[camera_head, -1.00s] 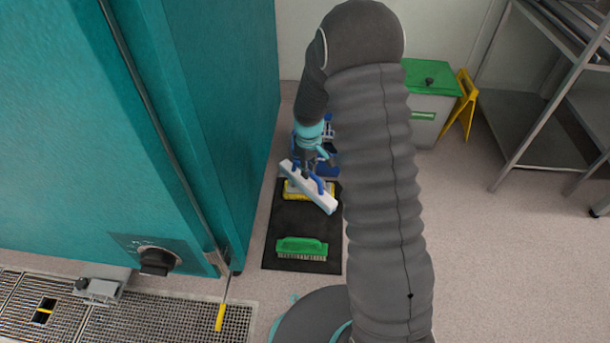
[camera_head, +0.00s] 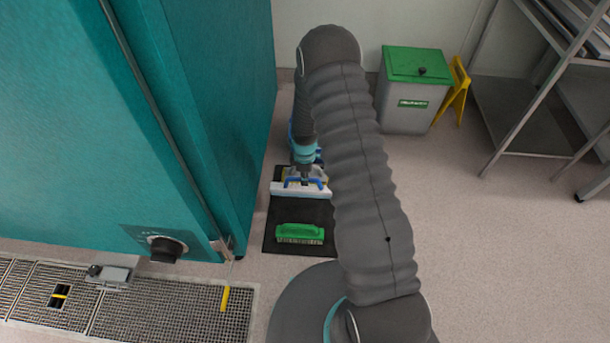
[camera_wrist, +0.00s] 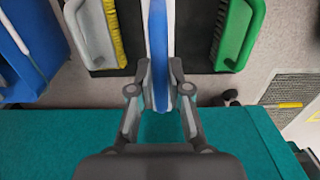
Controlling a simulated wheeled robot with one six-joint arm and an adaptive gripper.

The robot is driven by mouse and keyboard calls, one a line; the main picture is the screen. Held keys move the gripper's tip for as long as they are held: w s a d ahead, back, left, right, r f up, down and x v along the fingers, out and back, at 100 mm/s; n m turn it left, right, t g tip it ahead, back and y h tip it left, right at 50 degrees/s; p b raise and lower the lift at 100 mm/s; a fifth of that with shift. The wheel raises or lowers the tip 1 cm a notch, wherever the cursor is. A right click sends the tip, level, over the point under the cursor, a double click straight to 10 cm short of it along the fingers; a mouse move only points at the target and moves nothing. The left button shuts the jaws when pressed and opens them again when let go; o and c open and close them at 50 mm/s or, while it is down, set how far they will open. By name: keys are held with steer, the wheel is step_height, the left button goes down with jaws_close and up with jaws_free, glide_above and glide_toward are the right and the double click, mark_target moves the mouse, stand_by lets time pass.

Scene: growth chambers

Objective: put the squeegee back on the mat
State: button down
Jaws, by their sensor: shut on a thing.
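The squeegee (camera_head: 300,189), white with a blue grip, is held over the far part of the dark mat (camera_head: 290,212), lying crosswise in the head view. In the wrist view the squeegee (camera_wrist: 158,45) runs up between the fingers. My gripper (camera_head: 305,172) is shut on it; the fingers show in the wrist view (camera_wrist: 161,92). I cannot tell whether the squeegee touches the mat. The mat (camera_wrist: 200,45) shows on both sides of it in the wrist view.
A green brush (camera_head: 300,233) lies on the near part of the mat. A yellow-bristled brush (camera_wrist: 108,35) lies on the squeegee's other side. A blue object (camera_wrist: 25,45) is beyond it. The teal chamber (camera_head: 225,130) stands close left. A green-lidded bin (camera_head: 405,105) stands behind right.

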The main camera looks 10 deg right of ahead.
mark_target(305, 188)
steer(key=shift+f+b, duration=1.1)
steer(key=shift+f, duration=1.5)
steer(key=shift+f+b, duration=1.55)
steer(key=shift+f, duration=0.25)
steer(key=c, duration=1)
jaws_free()
steer(key=shift+c, duration=0.2)
step_height(305, 188, up, 12)
